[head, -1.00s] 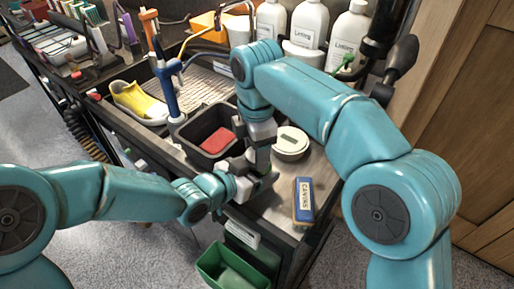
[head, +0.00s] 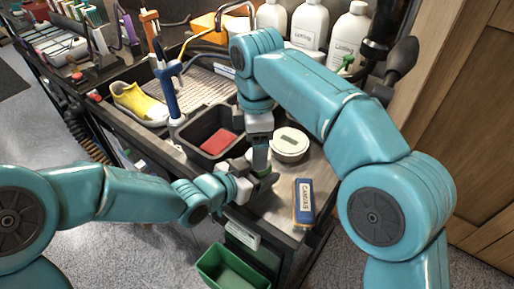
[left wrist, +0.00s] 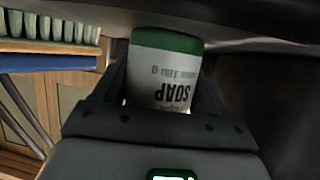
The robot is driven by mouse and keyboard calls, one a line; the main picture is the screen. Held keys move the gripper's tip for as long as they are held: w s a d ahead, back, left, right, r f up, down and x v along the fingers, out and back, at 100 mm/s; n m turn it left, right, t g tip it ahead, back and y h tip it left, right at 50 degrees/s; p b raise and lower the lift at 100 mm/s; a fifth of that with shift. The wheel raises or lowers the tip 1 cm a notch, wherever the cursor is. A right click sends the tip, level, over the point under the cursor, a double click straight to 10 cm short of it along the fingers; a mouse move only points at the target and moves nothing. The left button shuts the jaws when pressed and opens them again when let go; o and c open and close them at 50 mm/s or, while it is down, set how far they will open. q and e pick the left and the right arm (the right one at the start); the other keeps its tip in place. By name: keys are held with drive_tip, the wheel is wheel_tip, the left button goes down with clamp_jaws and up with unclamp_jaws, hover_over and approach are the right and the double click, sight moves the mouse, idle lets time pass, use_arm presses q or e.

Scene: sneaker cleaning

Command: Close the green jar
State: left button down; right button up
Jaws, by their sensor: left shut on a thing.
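The soap jar (left wrist: 168,80) is white with a green band (left wrist: 166,42), and its label reads upside down in the left wrist view. It sits between the fingers of my left gripper (left wrist: 165,105), which is shut on it. In the head view my left gripper (head: 240,187) is at the front edge of the cart top, and the jar is mostly hidden by the grippers. My right gripper (head: 262,178) points down close beside it. Its fingertips are too small and covered to show whether they are open or what they hold.
A blue brush marked CANVAS (head: 304,203) and a round white tin (head: 290,143) lie to the right. A dark bin (head: 190,136) with a red block (head: 218,142) is behind. A green tub (head: 210,264) hangs below the front edge. White bottles (head: 311,22) stand at the back.

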drive_tip(key=shift+r, duration=1.2)
drive_tip(key=shift+c, duration=0.3)
